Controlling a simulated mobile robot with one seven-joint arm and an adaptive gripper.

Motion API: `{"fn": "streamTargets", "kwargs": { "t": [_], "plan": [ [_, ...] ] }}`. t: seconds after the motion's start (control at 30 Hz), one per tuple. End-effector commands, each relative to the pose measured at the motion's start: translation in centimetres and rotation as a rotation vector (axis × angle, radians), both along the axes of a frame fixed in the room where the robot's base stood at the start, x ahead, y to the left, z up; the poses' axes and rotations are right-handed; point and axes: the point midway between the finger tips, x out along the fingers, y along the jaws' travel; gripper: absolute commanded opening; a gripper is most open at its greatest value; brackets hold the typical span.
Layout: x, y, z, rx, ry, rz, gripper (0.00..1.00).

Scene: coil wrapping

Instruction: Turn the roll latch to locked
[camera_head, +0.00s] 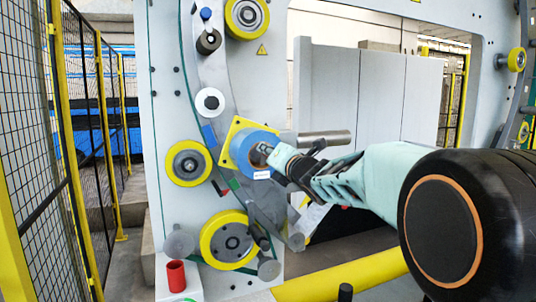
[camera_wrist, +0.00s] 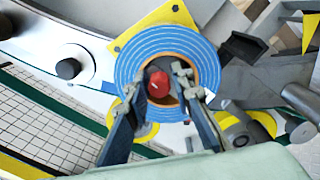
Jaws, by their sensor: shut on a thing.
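The blue roll (camera_head: 238,153) sits in front of a yellow square plate (camera_head: 236,125) on the machine's grey face. In the wrist view the roll (camera_wrist: 132,62) shows as a blue ring with pale lines and a brown core. The red roll latch (camera_wrist: 158,85) is a small knob with a pale mark, at the middle of the core. My gripper (camera_wrist: 165,84) has its two fingers on either side of the latch and is shut on it. In the head view my gripper (camera_head: 268,150) reaches the roll's front from the right and hides the latch.
Yellow-rimmed rollers (camera_head: 188,163) and a larger one (camera_head: 228,240) surround the roll. A grey bar (camera_head: 325,138) sticks out to its right. A red cup (camera_head: 176,276) stands at lower left. A yellow-posted mesh fence (camera_head: 62,130) stands at left.

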Motion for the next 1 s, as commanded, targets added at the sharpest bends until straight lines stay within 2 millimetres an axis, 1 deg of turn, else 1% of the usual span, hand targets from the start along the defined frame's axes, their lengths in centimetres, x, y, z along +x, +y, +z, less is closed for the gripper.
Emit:
{"fn": "streamTargets", "kwargs": {
  "t": [0.03, 0.33, 0.53, 0.77, 1.0],
  "plan": [
    [-0.1, 0.3, -0.1, 0.001, 0.002, 0.005, 0.00],
    [-0.1, 0.5, -0.3, 0.008, 0.007, 0.008, 0.00],
    [-0.1, 0.4, -0.4, 0.058, 0.030, 0.009, 0.00],
    [0.1, -0.1, -0.5, 0.183, 0.081, 0.008, 0.00],
    [0.5, -0.8, -0.7, 0.387, 0.166, 0.006, 0.00]
  ]
}}
